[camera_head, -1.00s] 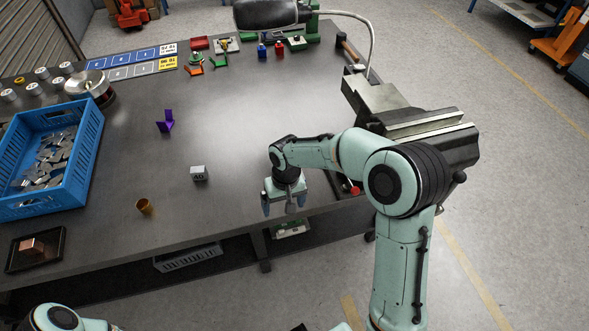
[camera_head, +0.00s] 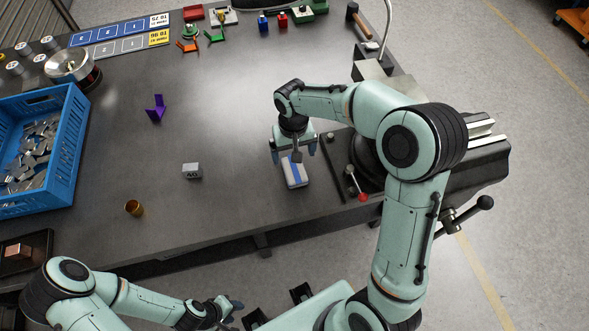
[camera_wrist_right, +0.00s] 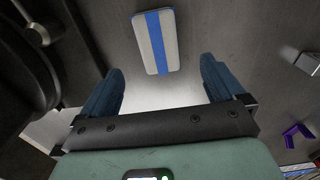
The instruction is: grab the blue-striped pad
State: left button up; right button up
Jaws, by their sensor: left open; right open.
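The blue-striped pad (camera_head: 294,173) is a pale block with a blue stripe, lying on the dark table near its front edge. My right gripper (camera_head: 293,152) is open above the table, just beyond the pad, with its fingers apart. In the right wrist view the pad (camera_wrist_right: 155,42) lies ahead of the open fingertips (camera_wrist_right: 160,78), within the width between them, with nothing gripped. My left gripper (camera_head: 229,308) is open and empty in front of the table, at the bottom of the head view.
A vise (camera_head: 440,160) stands right of the pad, with a red-knobbed lever (camera_head: 360,190) close by. A blue crate (camera_head: 68,150) is farther left. The table middle is clear.

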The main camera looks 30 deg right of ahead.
aim_at(294, 166)
jog(key=f, duration=0.8)
jog(key=shift+w+d, duration=0.2)
jog(key=shift+w, duration=0.15)
jog(key=c, duration=1.1)
